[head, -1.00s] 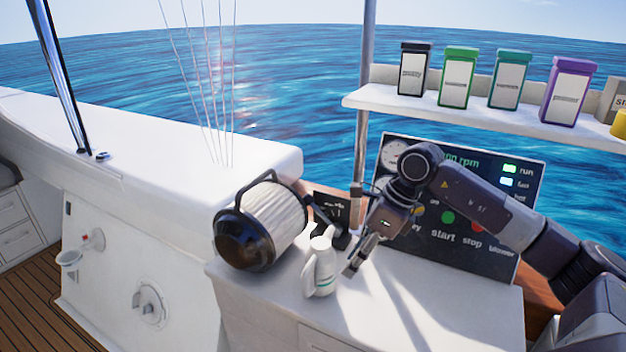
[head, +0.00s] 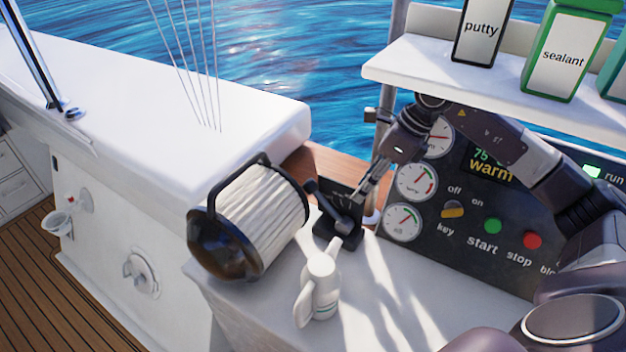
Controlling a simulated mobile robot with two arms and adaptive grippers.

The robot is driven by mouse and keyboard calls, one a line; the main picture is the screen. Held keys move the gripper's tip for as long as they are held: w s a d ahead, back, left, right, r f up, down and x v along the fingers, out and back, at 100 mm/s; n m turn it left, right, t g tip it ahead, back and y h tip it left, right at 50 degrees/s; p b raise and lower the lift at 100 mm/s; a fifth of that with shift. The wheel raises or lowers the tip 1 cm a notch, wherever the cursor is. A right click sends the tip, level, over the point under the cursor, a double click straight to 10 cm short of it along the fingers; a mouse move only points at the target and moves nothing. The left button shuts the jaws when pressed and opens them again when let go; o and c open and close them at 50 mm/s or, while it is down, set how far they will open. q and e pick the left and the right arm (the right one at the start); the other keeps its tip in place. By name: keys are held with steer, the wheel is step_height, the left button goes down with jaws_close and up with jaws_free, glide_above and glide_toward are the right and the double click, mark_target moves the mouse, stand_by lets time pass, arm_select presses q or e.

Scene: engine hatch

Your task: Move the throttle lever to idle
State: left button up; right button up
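The throttle lever (head: 327,204) is a black lever with a rounded knob. It leans up and to the left from a black base on the counter, in front of a small dark marked plate (head: 343,196). My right gripper (head: 359,194) reaches in from the right and points down, just right of the lever. Its fingers overlap the plate in the picture and seem apart from the lever knob. They are small and seen edge-on, so I cannot tell how far they are open. My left gripper is out of view.
A white jug-like bottle (head: 319,287) stands on the white counter (head: 395,275) in front of the lever. A large black-framed pleated filter (head: 262,215) lies to its left. The gauge and button panel (head: 470,215) stands behind my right arm, below a shelf (head: 430,70) of containers.

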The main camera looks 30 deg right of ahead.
mark_target(313, 183)
steer(key=w+a+p, duration=0.1)
steer(key=w+a, duration=0.1)
steer(key=a, duration=0.1)
steer(key=w+a+p, duration=0.1)
steer(key=w+a, duration=0.1)
steer(key=w+a+p, duration=0.2)
steer(key=w+a, duration=0.1)
steer(key=shift+a+r, duration=0.2)
steer(key=shift+a, duration=0.15)
steer(key=shift+x, duration=1.2)
steer(key=shift+f, duration=0.45)
jaws_close()
